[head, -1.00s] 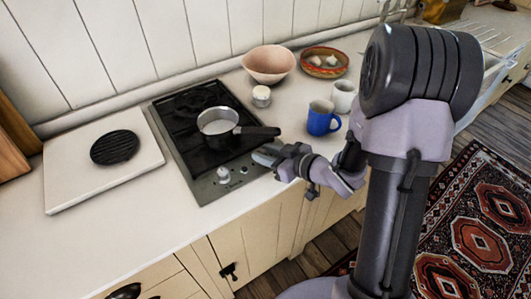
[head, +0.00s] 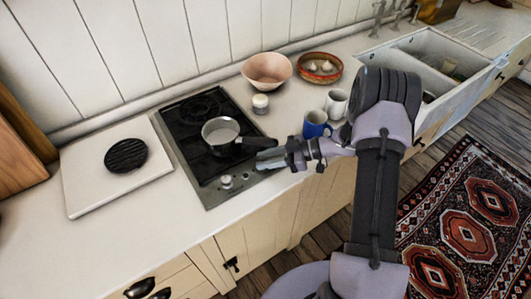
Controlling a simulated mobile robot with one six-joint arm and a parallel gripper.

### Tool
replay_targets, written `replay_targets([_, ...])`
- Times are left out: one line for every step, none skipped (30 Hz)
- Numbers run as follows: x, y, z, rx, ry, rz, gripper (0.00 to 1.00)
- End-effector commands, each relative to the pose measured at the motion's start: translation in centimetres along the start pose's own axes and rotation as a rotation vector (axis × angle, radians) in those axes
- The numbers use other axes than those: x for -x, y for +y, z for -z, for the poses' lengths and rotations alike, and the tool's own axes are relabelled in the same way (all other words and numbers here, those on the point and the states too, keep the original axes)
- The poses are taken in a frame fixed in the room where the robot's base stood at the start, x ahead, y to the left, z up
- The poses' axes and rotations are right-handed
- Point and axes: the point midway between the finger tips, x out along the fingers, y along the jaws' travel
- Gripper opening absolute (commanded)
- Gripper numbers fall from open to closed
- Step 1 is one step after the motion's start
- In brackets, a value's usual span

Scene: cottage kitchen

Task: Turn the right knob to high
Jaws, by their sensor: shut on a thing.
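The black hob (head: 187,150) with a steel front strip is set into the white counter. The left knob (head: 227,181) stands pale and uncovered on that strip. My gripper (head: 262,161) reaches in from the right to the strip's right end, its jaws shut at the right knob's place. The right knob is hidden behind the fingers, so its pointer cannot be read. A saucepan (head: 217,133) with pale contents sits on the hob, its dark handle pointing right, just above my gripper in the picture.
A blue mug (head: 316,124) and a white mug (head: 336,104) stand close beyond my wrist. A small white-lidded jar (head: 260,104), a pink bowl (head: 267,70) and a red-rimmed bowl (head: 319,69) stand behind. A white board (head: 85,184) with a black round grate lies left.

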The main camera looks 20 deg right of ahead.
Motion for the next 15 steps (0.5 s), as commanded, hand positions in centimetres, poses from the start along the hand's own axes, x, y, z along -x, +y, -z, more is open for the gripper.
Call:
replay_targets([0.04, 0.08, 0.22, 0.014, 0.001, 0.029, 0.00])
replay_targets([0.03, 0.13, 0.20, 0.022, 0.000, 0.047, 0.00])
replay_targets([0.02, 0.17, 0.18, 0.032, 0.000, 0.071, 0.00])
replay_targets([-0.01, 0.19, 0.14, 0.038, 0.000, 0.087, 0.00])
replay_targets([-0.01, 0.18, 0.12, 0.045, 0.001, 0.103, 0.00])
replay_targets([-0.01, 0.25, 0.11, 0.053, 0.000, 0.121, 0.00])
replay_targets([-0.02, 0.25, 0.09, 0.058, 0.001, 0.135, 0.00])
replay_targets([-0.03, 0.26, 0.06, 0.062, 0.000, 0.147, 0.00])
replay_targets([-0.03, 0.29, 0.06, 0.070, 0.000, 0.162, 0.00])
replay_targets([-0.04, 0.30, 0.07, 0.074, 0.001, 0.172, 0.00])
replay_targets([-0.05, 0.33, 0.06, 0.076, 0.001, 0.180, 0.00])
replay_targets([-0.06, 0.34, 0.05, 0.081, 0.001, 0.191, 0.00])
replay_targets([-0.08, 0.32, 0.04, 0.084, 0.001, 0.199, 0.00])
replay_targets([-0.08, 0.33, 0.04, 0.087, 0.001, 0.206, 0.00])
replay_targets([-0.08, 0.36, 0.04, 0.089, 0.000, 0.212, 0.00])
